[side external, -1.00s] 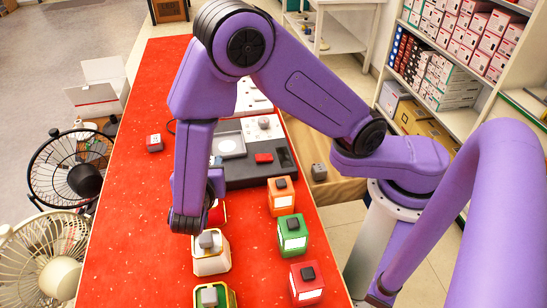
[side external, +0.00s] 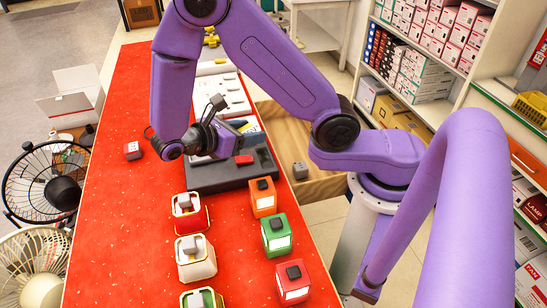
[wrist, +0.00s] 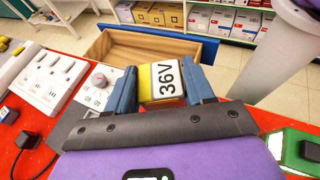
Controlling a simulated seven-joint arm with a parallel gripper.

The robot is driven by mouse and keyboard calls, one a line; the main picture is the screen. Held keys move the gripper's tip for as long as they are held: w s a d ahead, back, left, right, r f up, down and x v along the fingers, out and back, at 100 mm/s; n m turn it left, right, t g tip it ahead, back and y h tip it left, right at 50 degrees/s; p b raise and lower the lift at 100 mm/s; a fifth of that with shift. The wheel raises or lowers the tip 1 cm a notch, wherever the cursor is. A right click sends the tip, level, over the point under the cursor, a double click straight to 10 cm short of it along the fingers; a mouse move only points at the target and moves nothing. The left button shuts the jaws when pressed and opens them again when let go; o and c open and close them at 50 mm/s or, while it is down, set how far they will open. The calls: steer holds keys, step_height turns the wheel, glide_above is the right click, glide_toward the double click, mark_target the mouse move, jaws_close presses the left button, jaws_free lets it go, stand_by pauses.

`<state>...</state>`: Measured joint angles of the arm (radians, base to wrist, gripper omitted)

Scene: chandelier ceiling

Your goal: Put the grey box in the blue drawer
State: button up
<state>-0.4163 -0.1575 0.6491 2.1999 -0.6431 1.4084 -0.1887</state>
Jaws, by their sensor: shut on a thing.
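My gripper (wrist: 168,90) has blue fingers and is shut on a block (wrist: 168,80) marked "36V", with a yellow side and a white label. In the side view my gripper (side external: 240,127) is above the back right of the red table, left of an open wooden drawer (side external: 325,187). The held block is mostly hidden there. The drawer also shows beyond the fingers in the wrist view (wrist: 195,48).
A dark tray (side external: 205,182) with a red piece lies below my gripper. Orange (side external: 263,198), green (side external: 276,236) and red (side external: 292,284) units line the table's right edge. Cream-topped units stand left of them. Stocked shelves (side external: 372,60) stand beyond the drawer.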

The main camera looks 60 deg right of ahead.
steer(key=s+d+m+g+y, duration=0.2)
steer(key=s+m+g+y, duration=0.7)
steer(key=m+y, duration=0.85)
steer(key=w+d+r+m+t+y, duration=0.1)
steer(key=w+d+m+t+y, duration=0.25)
steer(key=m+t, duration=0.7)
steer(key=w+d+m+t+y, duration=0.3)
steer(key=w+d+m+t, duration=0.2)
steer(key=m+t, duration=0.6)
steer(key=s+d+r+m+t+h, duration=0.1)
steer(key=s+d+m+t+h, duration=0.15)
steer(key=d+m+h, duration=0.4)
steer(key=s+d+m+t+h, duration=0.25)
steer(key=d+m+h, duration=0.25)
steer(key=d, duration=0.3)
glide_above(282, 150)
step_height(282, 150, down, 27)
steer(key=shift+s, duration=0.1)
steer(key=shift+f, duration=1.65)
